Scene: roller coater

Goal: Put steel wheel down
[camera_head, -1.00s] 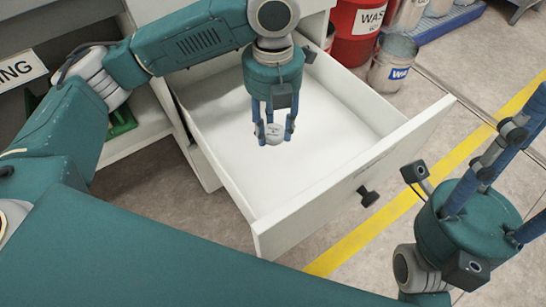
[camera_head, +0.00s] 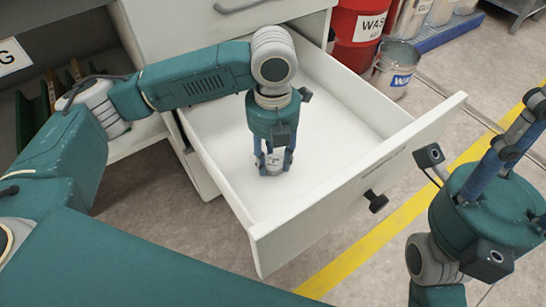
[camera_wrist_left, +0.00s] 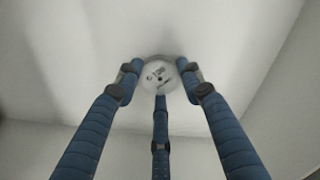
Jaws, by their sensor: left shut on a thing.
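The steel wheel (camera_head: 272,166) is a small, pale grey round piece low inside the open white drawer (camera_head: 330,160). My left gripper (camera_head: 273,158) points down into the drawer, with its blue fingers shut on the wheel. The left wrist view shows the wheel's round face (camera_wrist_left: 160,74) between the fingertips, with a small dark hole and dark markings. The wheel is at or very near the drawer floor; I cannot tell if it touches. My right gripper (camera_head: 510,135) is at the right, outside the drawer, with its blue fingers spread and nothing seen between them.
The drawer floor around the wheel is bare. The drawer front (camera_head: 360,190) with a black knob (camera_head: 376,201) stands to the right. A red waste bin (camera_head: 357,32) and a metal bucket (camera_head: 394,68) stand behind. A yellow line (camera_head: 375,243) crosses the floor.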

